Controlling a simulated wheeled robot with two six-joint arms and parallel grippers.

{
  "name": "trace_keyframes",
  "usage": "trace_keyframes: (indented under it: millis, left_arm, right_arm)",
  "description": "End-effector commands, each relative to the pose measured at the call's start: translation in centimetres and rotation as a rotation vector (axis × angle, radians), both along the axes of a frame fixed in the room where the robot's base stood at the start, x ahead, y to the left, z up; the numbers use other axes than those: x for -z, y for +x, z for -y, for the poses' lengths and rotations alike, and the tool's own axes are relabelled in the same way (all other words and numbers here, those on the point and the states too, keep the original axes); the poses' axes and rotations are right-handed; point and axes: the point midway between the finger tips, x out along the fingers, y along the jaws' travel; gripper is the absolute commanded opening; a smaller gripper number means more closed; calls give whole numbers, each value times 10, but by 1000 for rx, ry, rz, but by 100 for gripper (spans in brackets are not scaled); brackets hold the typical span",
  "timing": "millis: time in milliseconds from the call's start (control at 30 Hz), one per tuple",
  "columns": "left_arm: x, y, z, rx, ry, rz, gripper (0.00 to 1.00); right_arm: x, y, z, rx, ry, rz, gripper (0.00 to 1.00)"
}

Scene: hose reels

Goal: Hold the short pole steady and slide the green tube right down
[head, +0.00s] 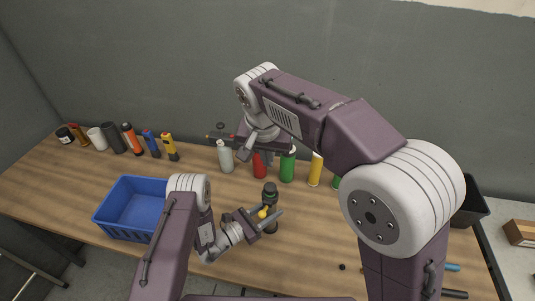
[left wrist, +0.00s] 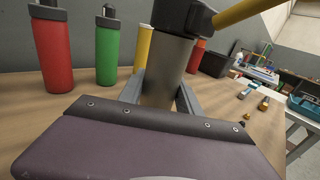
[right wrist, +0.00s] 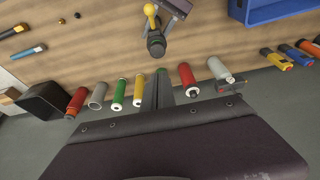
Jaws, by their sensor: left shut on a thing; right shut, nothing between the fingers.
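My left gripper (head: 272,221) is shut on a short upright grey post (left wrist: 165,72), its fingers on either side. The post has a black upper part (head: 270,189) and a yellow round-ended handle (head: 262,212) sticking out sideways. My right gripper (head: 244,155) is shut and empty, high over the back row, apart from the post; its closed fingers show in the right wrist view (right wrist: 157,85). A green bottle with a black cap (left wrist: 107,50) and a plain green cylinder (right wrist: 119,94) stand in the back row. I cannot tell which green item is the tube.
A blue crate (head: 103,218) stands at the left. A white bottle (head: 225,158), red bottle (head: 260,166) and yellow cylinder (head: 315,170) share the back row. A black bin (head: 472,206) is at the right. The wooden table is mostly clear around the post.

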Motion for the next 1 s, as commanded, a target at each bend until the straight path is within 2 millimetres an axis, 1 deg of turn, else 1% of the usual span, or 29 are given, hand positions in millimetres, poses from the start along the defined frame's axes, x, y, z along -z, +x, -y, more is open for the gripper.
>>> trace_keyframes:
  millis: [33,133,333,367,400,433,767,867,967,1000]
  left_arm:
    - [1,0,0,-1,1,-1,0]
    - [1,0,0,-2,2,-1,0]
    - [1,0,-1,-2,3,-1,0]
    - [1,0,-1,-2,3,-1,46]
    - [1,0,-1,-2,3,-1,57]
    - [1,0,-1,-2,3,-1,66]
    - [1,0,-2,-3,2,-1,66]
    - [1,-6,-12,-6,3,-3,66]
    - [1,-21,-32,-11,0,-5,66]
    - [1,-27,-41,-11,2,-6,66]
  right_arm:
    - [-7,-1,-1,-2,1,2,0]
    - [-15,-4,-1,-1,0,1,0]
    - [-18,-5,-1,-1,1,0,0]
    - [-18,-5,-1,-1,1,0,0]
    - [-18,-5,-1,-1,1,0,0]
    - [-18,-5,-1,-1,0,1,0]
    - [-17,-5,-1,0,1,1,0]
    - [-17,-5,-1,0,1,1,0]
    - [-17,-5,-1,0,1,1,0]
    - [-17,-5,-1,0,1,1,0]
